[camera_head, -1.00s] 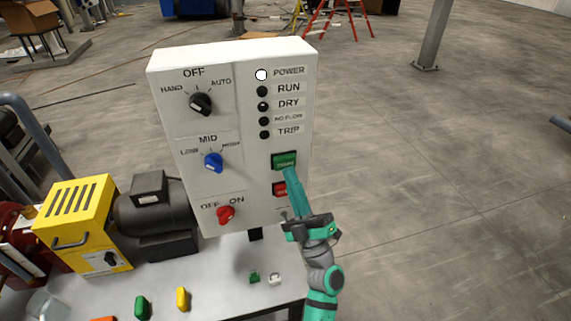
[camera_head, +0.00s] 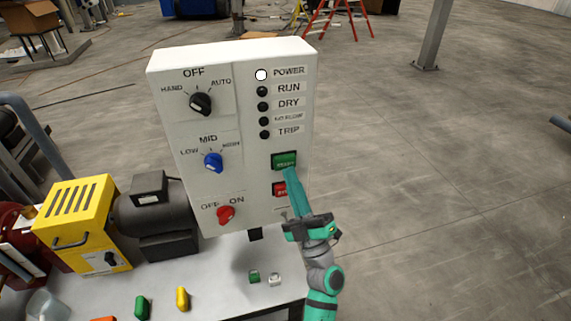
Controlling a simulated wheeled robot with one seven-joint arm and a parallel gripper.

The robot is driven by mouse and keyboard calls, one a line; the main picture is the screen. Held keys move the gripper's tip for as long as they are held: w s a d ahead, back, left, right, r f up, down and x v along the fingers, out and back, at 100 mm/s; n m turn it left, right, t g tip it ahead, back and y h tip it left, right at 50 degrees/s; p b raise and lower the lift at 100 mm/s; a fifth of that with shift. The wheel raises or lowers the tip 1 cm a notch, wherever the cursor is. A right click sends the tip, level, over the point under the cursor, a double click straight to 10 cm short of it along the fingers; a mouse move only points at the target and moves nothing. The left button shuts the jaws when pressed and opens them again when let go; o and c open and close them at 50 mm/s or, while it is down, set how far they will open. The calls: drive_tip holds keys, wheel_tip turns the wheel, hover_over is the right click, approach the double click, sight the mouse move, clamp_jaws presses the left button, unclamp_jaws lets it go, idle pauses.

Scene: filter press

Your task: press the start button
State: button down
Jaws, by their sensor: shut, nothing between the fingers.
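The green start button (camera_head: 284,158) is on the right side of the white control panel (camera_head: 240,190), below the column of indicator lamps. My gripper (camera_head: 289,172) is shut and empty, with its tips at the lower edge of the start button. I cannot tell whether the tips touch it. The red stop button (camera_head: 279,189) sits just below and is partly covered by my fingers. The power lamp (camera_head: 261,75) is white and lit; the run lamp (camera_head: 262,91) is dark.
The panel also carries a black selector (camera_head: 201,104), a blue selector (camera_head: 213,163) and a red switch (camera_head: 226,214). A yellow box (camera_head: 75,225) and a dark motor (camera_head: 155,215) stand on the table at left. The floor right of the panel is clear.

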drive_tip(key=shift+w, duration=0.15)
idle(0.5)
drive_tip(key=shift+w+a, duration=0.1)
drive_tip(key=shift+w, duration=0.15)
drive_tip(key=shift+w+a, duration=0.25)
drive_tip(key=shift+w, duration=0.45)
idle(1.0)
drive_tip(key=shift+s, duration=0.2)
drive_tip(key=shift+s+d, duration=0.2)
drive_tip(key=shift+s, duration=0.3)
drive_tip(key=shift+s+d, duration=0.2)
drive_tip(key=shift+s, duration=0.3)
drive_tip(key=s, duration=0.1)
drive_tip(key=s+d, duration=0.1)
drive_tip(key=s, duration=0.2)
drive_tip(key=shift+s+d, duration=0.3)
drive_tip(key=shift+s, duration=0.05)
idle(0.5)
